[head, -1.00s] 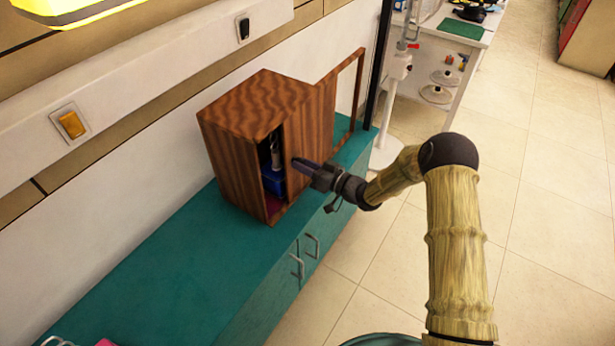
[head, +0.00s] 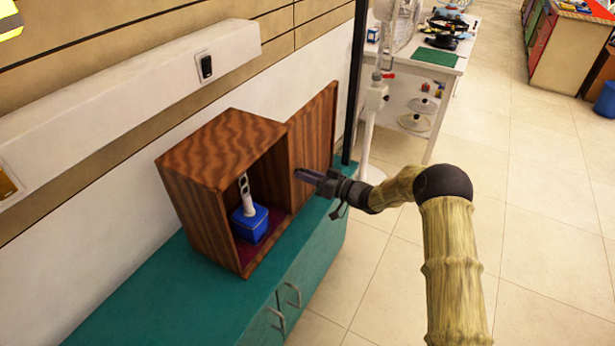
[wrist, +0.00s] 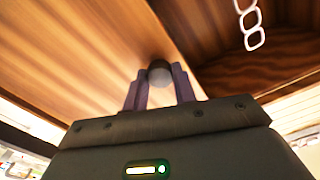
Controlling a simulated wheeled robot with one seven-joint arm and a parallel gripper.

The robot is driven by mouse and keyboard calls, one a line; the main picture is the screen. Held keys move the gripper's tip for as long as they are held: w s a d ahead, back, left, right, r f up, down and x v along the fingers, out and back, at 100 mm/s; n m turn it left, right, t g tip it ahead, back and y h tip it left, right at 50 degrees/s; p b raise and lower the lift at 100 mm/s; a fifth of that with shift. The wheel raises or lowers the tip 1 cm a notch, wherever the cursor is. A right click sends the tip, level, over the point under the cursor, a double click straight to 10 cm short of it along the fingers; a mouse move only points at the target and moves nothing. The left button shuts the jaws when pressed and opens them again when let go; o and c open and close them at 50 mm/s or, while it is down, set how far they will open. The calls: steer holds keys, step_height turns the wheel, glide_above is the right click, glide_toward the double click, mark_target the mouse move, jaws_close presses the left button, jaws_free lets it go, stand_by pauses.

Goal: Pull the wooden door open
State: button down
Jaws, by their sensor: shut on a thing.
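The wooden door (head: 316,130) is a striped brown panel standing to the right of the wooden cabinet's (head: 190,185) opening in the head view. The cabinet front is wide open, and its inside shows. My gripper (head: 303,175) is at the door's face. In the wrist view my gripper (wrist: 159,88) is shut on a round dark knob (wrist: 159,70), with one finger on each side. The door's striped surface (wrist: 90,45) fills the upper left there. The knob is hidden by the fingers in the head view.
A blue block-like object (head: 250,224) with a pale upright handle (head: 245,192) stands inside the cabinet. The cabinet rests on a teal counter (head: 150,300) along the wall. A dark post (head: 358,80) and white stand (head: 372,130) are just beyond the door. Floor to the right is clear.

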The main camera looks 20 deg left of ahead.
steer(key=shift+f, duration=0.1)
steer(key=c, duration=1.1)
jaws_free()
steer(key=v, duration=1.7)
steer(key=shift+s+d, duration=0.1)
steer(key=shift+d, duration=0.1)
